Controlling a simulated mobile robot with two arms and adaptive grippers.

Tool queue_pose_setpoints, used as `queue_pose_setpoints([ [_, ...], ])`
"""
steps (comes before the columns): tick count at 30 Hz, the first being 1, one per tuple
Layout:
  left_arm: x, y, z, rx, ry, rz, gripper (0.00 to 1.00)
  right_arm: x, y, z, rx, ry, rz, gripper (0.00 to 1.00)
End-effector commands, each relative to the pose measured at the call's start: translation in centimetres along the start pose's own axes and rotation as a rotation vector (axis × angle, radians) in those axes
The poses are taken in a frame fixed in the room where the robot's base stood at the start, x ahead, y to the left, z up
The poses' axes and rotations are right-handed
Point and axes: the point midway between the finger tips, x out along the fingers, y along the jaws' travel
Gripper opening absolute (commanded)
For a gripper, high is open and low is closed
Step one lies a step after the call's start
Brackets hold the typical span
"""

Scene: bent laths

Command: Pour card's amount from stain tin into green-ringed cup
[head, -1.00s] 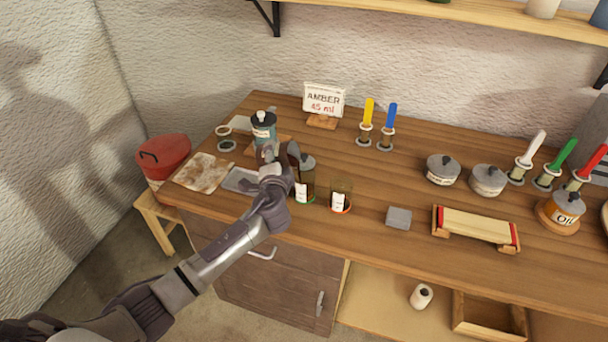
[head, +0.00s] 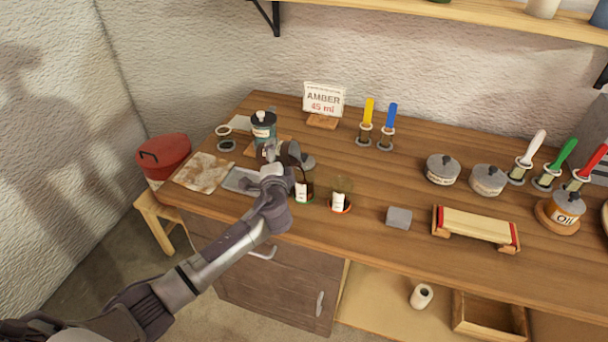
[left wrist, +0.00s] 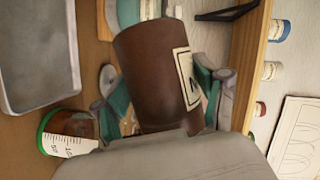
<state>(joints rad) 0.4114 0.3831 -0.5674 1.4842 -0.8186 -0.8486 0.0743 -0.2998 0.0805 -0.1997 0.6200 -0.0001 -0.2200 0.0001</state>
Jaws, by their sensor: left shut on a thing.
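My left gripper (head: 281,158) is shut on a brown stain tin (left wrist: 152,78) with a pale label, its lettering mostly cut off. The tin sits between the teal finger pads in the left wrist view and looks tilted; in the head view the gripper largely hides it. The green-ringed cup (head: 303,192) stands just right of and below the gripper. It shows too in the left wrist view (left wrist: 68,133), with a white scale and dark brown contents; its exact level is unreadable. The card (head: 323,100) reads "AMBER 45 ml". My right gripper is out of view.
An orange-ringed cup (head: 341,197) stands close right of the green-ringed one. A teal labelled tin (head: 263,130) is behind the gripper, a grey tray (head: 236,181) left of it. A grey block (head: 398,218) lies to the right. Brushes and lidded pots stand further right.

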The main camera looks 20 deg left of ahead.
Motion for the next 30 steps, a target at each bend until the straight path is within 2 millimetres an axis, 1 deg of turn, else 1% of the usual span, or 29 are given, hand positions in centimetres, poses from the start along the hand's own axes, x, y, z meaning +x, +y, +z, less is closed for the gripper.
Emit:
queue_pose_setpoints([
  [6,0.0,-0.2,0.0,-0.001,0.0,-0.001,0.28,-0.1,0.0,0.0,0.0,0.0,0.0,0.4],
  [7,0.1,0.1,0.3,-0.04,-0.001,0.016,0.28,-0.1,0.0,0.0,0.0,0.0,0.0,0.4],
  [8,0.1,0.8,0.5,-0.11,-0.001,0.045,0.28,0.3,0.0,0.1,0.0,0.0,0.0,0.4],
  [9,0.1,0.2,0.4,-0.22,-0.001,0.088,0.28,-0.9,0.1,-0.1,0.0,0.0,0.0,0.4],
  [10,0.0,-0.8,0.1,-0.285,-0.001,0.116,0.28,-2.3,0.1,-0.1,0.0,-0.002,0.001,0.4],
  [11,0.0,-0.9,0.1,-0.333,-0.002,0.136,0.28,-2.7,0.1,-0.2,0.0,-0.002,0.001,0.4],
  [12,0.1,-0.6,0.2,-0.365,0.0,0.151,0.28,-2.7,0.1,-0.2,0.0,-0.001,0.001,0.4],
  [15,0.2,-0.2,0.3,-0.382,0.0,0.158,0.28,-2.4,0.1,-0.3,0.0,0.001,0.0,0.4],
  [19,0.1,-0.6,0.2,-0.443,0.0,0.185,0.28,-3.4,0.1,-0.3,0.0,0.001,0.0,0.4],
  [20,0.2,-0.2,0.4,-0.466,-0.002,0.195,0.28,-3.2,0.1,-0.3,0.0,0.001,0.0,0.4],
  [22,0.3,0.1,0.6,-0.501,-0.001,0.209,0.28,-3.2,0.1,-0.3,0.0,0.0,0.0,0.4],
  [30,0.3,0.1,0.6,-0.503,0.0,0.209,0.28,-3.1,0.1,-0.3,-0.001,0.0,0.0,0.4],
])
